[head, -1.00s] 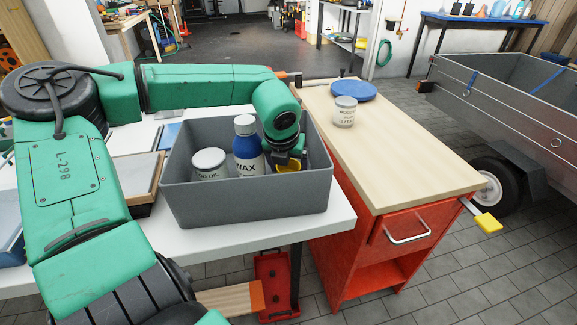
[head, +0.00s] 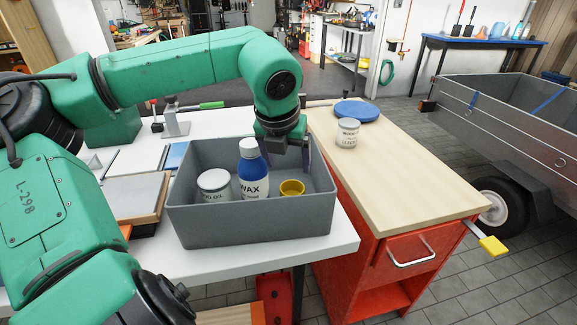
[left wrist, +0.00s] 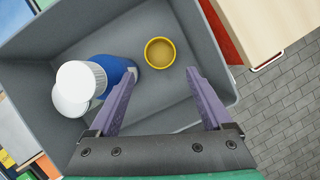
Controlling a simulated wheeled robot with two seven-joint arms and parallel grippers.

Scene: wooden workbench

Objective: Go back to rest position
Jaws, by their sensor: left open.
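My left gripper (head: 285,158) is above the right rear part of the grey bin (head: 250,227), with my green arm reaching over from the left. In the left wrist view its two purple fingers (left wrist: 160,97) are wide apart with nothing between them. A small yellow cup (head: 291,188) stands in the bin, and it shows just beyond the fingertips in the left wrist view (left wrist: 160,66). A blue wax bottle (head: 253,185) with a white cap and a white wood-oil tin (head: 214,186) stand to its left in the bin. My right gripper is not in view.
The bin sits on a white table (head: 300,250). A wooden-topped red cabinet (head: 375,265) stands to the right, bearing a white jar (head: 347,133) and a blue disc (head: 356,110). A wooden-framed board (head: 135,196) lies left of the bin. A metal trailer (head: 510,125) stands far right.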

